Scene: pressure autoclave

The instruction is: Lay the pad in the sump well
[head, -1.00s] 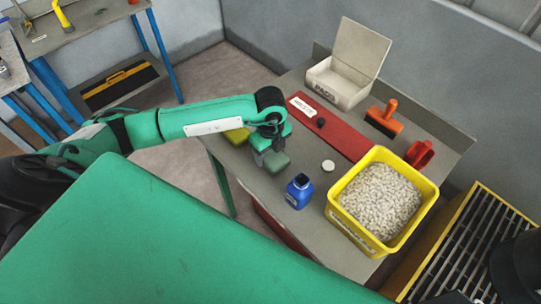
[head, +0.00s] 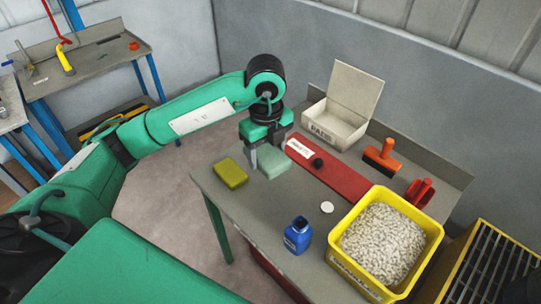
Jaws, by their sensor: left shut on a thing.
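A pale green pad (head: 273,164) is between the fingers of my left gripper (head: 268,158), which is shut on it. The gripper points down and holds the pad over the left part of the grey bench (head: 250,212), apparently above its top. A second pad, yellow-green (head: 232,174), lies on the bench just left of the held one. An open grey box marked PADS (head: 337,123) stands at the back of the bench. I cannot make out the sump well in this view. My right gripper is not in view.
A blue bottle (head: 297,238) and a white cap (head: 326,207) sit at the front. A red strip (head: 330,178), an orange brush (head: 382,158), a red scoop (head: 420,192) and a yellow tub of granules (head: 432,245) are on the bench. A yellow-edged black grating (head: 485,270) stands right.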

